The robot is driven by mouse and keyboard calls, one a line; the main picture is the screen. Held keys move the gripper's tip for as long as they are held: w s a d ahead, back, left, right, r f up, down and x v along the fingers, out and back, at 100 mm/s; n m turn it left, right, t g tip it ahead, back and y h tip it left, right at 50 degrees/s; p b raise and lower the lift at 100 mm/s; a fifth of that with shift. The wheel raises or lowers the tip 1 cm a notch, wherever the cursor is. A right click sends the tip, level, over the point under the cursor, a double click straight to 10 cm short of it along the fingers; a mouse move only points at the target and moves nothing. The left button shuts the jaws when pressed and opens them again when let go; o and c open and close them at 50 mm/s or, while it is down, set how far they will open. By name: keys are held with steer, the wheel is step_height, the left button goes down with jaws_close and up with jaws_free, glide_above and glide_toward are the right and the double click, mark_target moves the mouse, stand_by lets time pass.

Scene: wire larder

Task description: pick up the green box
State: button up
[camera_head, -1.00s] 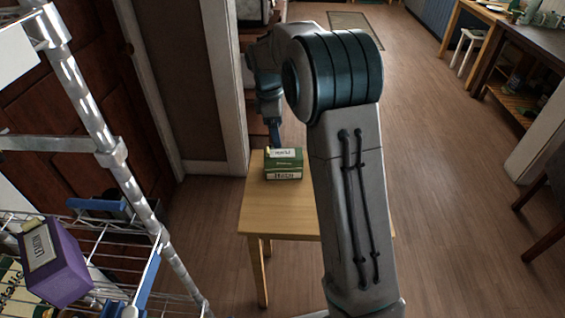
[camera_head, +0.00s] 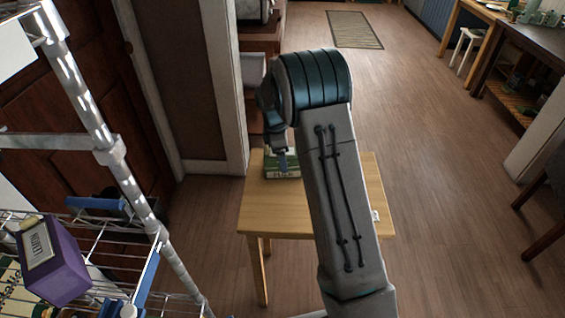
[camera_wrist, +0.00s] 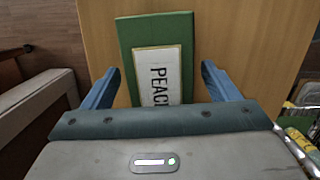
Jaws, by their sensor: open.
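The green box (camera_head: 270,165) stands on a small wooden table (camera_head: 272,215), near its back left. My gripper (camera_head: 283,163) is over the box in the head view and hides part of it. In the wrist view the green box (camera_wrist: 155,35) shows its face with a pale label reading "PEAC", the rest cut off. The blue fingers of my gripper (camera_wrist: 165,88) are apart, one on each side of the box's near part. I see wood between each finger and the box. The near end of the box is hidden behind the gripper body.
A wire rack (camera_head: 125,170) stands at the left with a purple box (camera_head: 52,265) on a shelf. A door frame (camera_head: 224,90) rises behind the table's left side. The front of the tabletop is bare. Open floor lies to the right.

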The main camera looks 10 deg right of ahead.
steer(key=shift+d+f, duration=0.15)
steer(key=shift+f, duration=1.05)
steer(key=c, duration=1.3)
steer(key=shift+r, duration=0.2)
